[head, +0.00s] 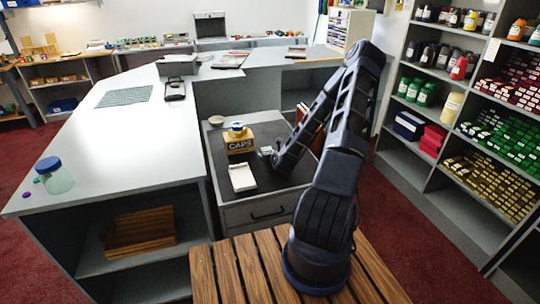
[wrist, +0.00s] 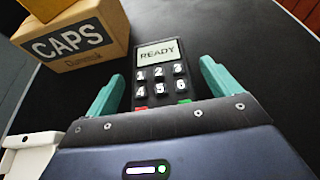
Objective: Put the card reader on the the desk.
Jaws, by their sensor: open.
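The card reader (wrist: 158,68) is dark, with a lit screen that says READY and white number keys. It lies on the black top (wrist: 235,50) of a low grey drawer unit. My gripper (wrist: 162,73) is open, with one teal finger on each side of the reader; I cannot tell whether they touch it. The reader's lower end is hidden by my gripper's body. In the head view my gripper (head: 272,156) is low over the drawer unit's top (head: 275,180). A large light grey desk (head: 130,135) stands to the left, higher than this top.
A CAPS box (head: 240,145) with a yellow and blue item on it stands left of my gripper. A white tray-like item (head: 242,178) and a small bowl (head: 216,121) are nearby. The desk has a blue-lidded jar (head: 55,178), a green mat (head: 124,97) and clear room between.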

